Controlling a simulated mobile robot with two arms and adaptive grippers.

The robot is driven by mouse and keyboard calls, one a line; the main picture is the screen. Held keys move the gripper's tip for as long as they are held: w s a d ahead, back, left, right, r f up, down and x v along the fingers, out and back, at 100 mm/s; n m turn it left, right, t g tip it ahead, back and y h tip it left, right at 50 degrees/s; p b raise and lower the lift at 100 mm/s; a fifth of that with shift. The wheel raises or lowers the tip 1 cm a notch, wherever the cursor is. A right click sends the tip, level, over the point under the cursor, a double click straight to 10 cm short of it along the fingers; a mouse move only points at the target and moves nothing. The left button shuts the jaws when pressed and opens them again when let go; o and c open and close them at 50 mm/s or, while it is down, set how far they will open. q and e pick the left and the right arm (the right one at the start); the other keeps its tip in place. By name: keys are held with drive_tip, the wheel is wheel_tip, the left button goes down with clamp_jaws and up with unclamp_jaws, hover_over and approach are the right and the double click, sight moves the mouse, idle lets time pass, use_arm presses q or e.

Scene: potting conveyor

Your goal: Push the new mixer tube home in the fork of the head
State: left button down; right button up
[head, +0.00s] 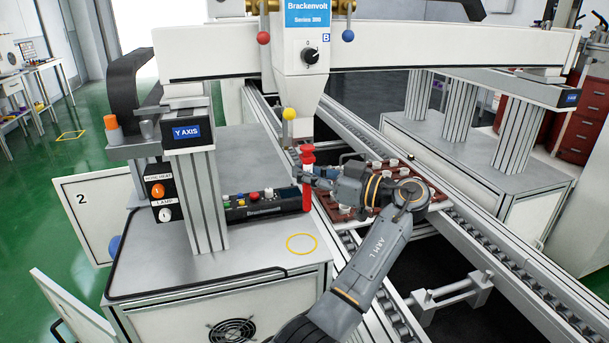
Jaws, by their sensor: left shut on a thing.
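The dispensing head (299,82), a white box with a blue Brackenvolt label and a black knob, hangs from the gantry beam and narrows downward. A red mixer tube (307,197) stands about upright just below and in front of the head's lower end. My left gripper (308,179) reaches in from the right side of the tube and is shut on its middle, hiding that part. The fork is too small and covered to make out, so I cannot tell whether the tube sits in it. My right gripper is not in view.
A yellow-knobbed lever (288,114) is close to the tube's top. A brown tray (432,204) with pale cups lies on the conveyor behind my gripper. A black control strip (262,209) with coloured buttons is left of the tube. The grey bench top (200,262) in front is mostly clear.

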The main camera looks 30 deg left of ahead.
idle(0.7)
use_arm(q)
drive_tip(key=shift+b, duration=0.4)
drive_tip(key=shift+b, duration=0.4)
idle(0.3)
drive_tip(key=shift+w+a+b, duration=0.95)
drive_tip(key=shift+w+a, duration=0.1)
drive_tip(key=shift+a, duration=0.15)
idle(0.4)
drive_tip(key=shift+w+a+b, duration=0.3)
drive_tip(key=shift+a, duration=0.15)
drive_tip(key=c, duration=1.2)
unclamp_jaws()
drive_tip(key=d, duration=0.8)
drive_tip(key=shift+w, duration=0.35)
